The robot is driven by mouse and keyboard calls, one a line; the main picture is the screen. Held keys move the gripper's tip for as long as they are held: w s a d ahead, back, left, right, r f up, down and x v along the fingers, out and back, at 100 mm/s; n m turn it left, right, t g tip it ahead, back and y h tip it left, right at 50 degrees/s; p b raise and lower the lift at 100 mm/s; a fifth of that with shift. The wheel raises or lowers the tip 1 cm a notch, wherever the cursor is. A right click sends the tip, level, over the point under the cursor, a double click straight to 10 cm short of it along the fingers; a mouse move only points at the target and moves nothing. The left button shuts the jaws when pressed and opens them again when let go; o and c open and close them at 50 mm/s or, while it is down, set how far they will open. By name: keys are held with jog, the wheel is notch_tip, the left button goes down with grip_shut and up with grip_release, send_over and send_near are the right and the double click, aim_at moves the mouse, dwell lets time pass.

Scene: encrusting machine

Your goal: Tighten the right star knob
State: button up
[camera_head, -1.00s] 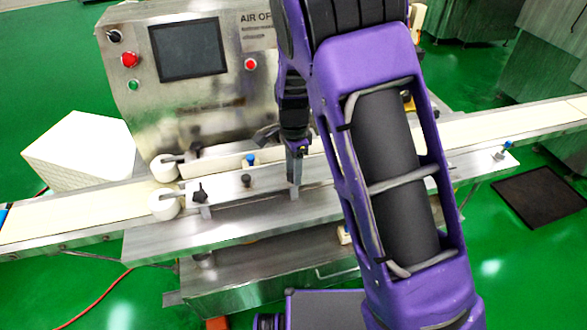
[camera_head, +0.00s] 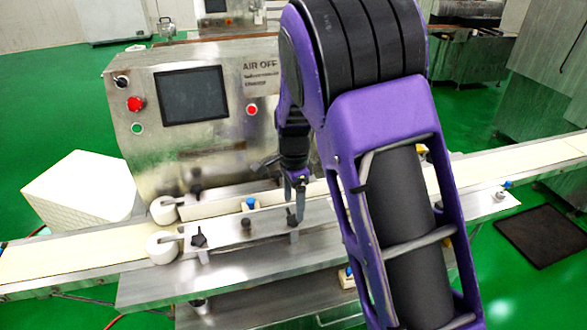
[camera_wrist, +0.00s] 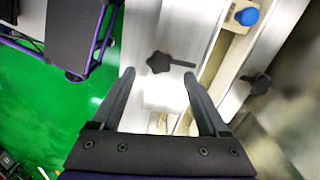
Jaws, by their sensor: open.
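The right star knob (camera_head: 293,221) is black and sits on the long metal rail at the front of the machine. My gripper (camera_head: 299,207) points down close to it, its fingertips over or just behind the knob. In the wrist view a black star knob (camera_wrist: 158,62) with a dark stem lies beyond the fingertips, roughly midway between their lines. My gripper there (camera_wrist: 157,75) is open, with nothing between its fingers. The left star knob (camera_head: 198,240) is on the same rail, well to the left.
A smaller dark knob (camera_head: 246,222) and a blue knob (camera_head: 250,203) are left of my gripper. White rollers (camera_head: 162,247) stand at the rail's left end. The machine's control panel (camera_head: 192,95) rises behind.

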aim_at(293, 219)
notch_tip(293, 219, up, 13)
dwell(0.3)
jog(key=shift+a+r, duration=0.1)
